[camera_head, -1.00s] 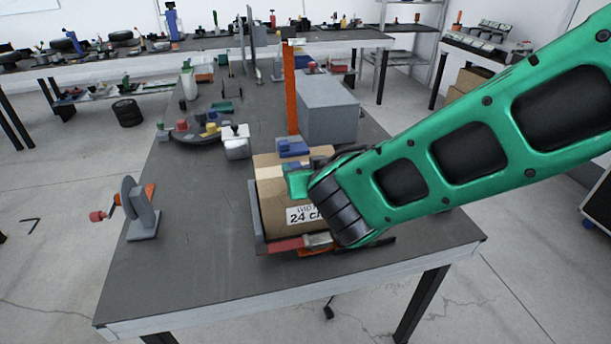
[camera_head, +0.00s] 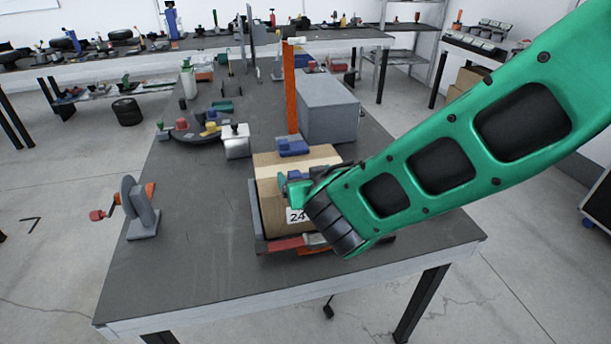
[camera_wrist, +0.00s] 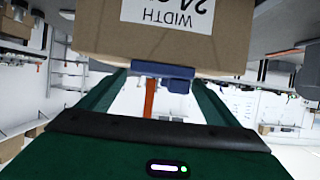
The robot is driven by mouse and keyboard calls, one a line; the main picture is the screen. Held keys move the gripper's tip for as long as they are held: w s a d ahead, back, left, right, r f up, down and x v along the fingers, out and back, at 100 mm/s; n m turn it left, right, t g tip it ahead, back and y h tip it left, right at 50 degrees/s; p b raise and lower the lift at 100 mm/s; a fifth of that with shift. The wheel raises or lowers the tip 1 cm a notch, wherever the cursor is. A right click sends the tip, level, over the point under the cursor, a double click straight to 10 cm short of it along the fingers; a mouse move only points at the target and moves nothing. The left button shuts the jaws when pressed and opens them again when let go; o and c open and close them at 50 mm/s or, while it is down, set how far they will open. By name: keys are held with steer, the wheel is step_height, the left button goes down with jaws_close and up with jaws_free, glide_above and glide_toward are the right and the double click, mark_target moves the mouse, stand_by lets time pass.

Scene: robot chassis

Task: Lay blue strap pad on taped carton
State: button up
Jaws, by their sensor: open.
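The brown carton (camera_head: 270,200) stands on the bench, with a pale tape strip (camera_head: 322,162) across its top. A white width label (camera_wrist: 165,12) is on its near face, upside down in the wrist view. The blue strap pad (camera_head: 293,147) lies at the far top edge of the carton; it also shows in the wrist view (camera_wrist: 165,71), against the carton's top edge.
The carton sits in a low grey and red holder (camera_head: 285,243). An orange post (camera_head: 291,90) and a grey box (camera_head: 328,108) stand behind it. A hand-cranked grey device (camera_head: 140,210) stands at left. The bench between them is clear.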

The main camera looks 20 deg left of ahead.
steer(key=v, duration=1.2)
steer(key=w+d+f+m+h, duration=0.1)
steer(key=w+d+m+h, duration=0.2)
steer(key=d, duration=0.7)
steer(key=w+d+m+h, duration=0.1)
steer(key=w+d+h, duration=0.2)
steer(key=w+d, duration=0.5)
steer(key=s+d+f+m+g+h, duration=0.1)
steer(key=s+d+m+g+h, duration=0.1)
steer(key=d, duration=0.8)
steer(key=s+d+f+m+g+h, duration=0.1)
steer(key=s+d+g+h, duration=0.1)
steer(key=d, duration=0.7)
steer(key=s+d+f+m+g, duration=0.1)
steer(key=s+d+m+g, duration=0.35)
steer(key=s+d, duration=0.85)
steer(key=s+d+m+g+y, duration=0.1)
steer(key=s+d+g+y, duration=0.2)
steer(key=s, duration=0.9)
steer(key=shift+r, duration=0.35)
